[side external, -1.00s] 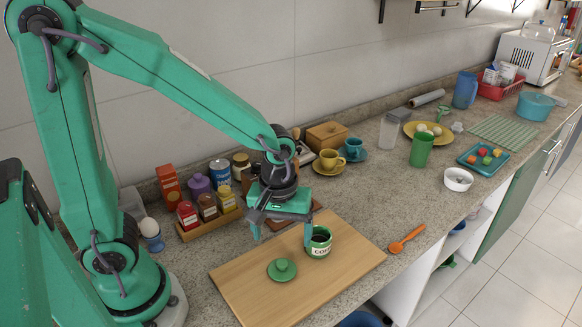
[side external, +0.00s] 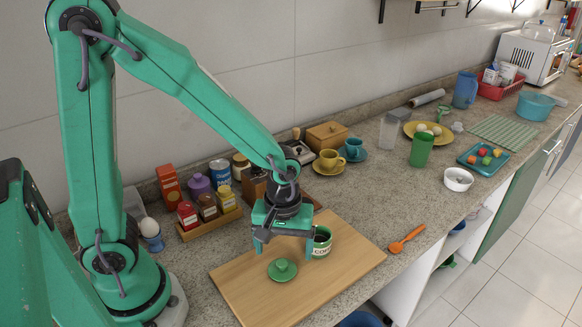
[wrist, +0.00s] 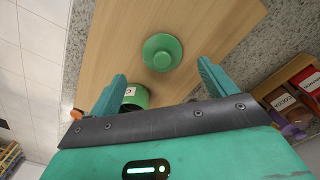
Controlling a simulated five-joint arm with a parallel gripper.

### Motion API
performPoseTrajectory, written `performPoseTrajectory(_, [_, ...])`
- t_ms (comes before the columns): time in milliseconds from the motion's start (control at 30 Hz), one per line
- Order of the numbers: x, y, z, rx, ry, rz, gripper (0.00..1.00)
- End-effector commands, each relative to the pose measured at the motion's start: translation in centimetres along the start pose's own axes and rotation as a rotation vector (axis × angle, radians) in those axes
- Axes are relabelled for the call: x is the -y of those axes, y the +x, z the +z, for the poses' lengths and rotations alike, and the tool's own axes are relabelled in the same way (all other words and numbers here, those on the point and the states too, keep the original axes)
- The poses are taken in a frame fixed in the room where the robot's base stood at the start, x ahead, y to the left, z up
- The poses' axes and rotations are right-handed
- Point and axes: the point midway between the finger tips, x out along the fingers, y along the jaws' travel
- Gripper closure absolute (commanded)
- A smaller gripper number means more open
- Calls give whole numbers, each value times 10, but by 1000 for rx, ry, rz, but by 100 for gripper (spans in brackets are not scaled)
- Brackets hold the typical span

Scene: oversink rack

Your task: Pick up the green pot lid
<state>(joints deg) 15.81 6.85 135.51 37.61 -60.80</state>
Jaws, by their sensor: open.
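The green pot lid (side external: 282,270) lies flat on the wooden cutting board (side external: 340,283), its round knob facing up. It also shows in the wrist view (wrist: 162,52), ahead of my fingers and roughly midway between them. A green pot with a white label (side external: 321,242) stands on the board just behind and right of the lid; in the wrist view it sits beside my left finger. My gripper (side external: 283,247) is open and empty, above the board and a little behind the lid. One finger partly hides the pot in the side view.
A wooden tray of spice jars (side external: 211,219) stands behind the board to the left. An orange spoon (side external: 406,239) lies right of the board. A yellow cup (side external: 331,160) and a blue cup stand behind. The board's front part is clear.

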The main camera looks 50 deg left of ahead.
Motion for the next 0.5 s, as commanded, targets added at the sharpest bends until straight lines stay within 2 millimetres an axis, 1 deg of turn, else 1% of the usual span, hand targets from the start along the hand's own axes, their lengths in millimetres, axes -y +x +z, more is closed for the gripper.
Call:
performPoseTrajectory(167, [2, 8, 1, 2, 0, -4, 16])
performPoseTrajectory(500, [4, 40, 2, 2, 0, -4, 16])
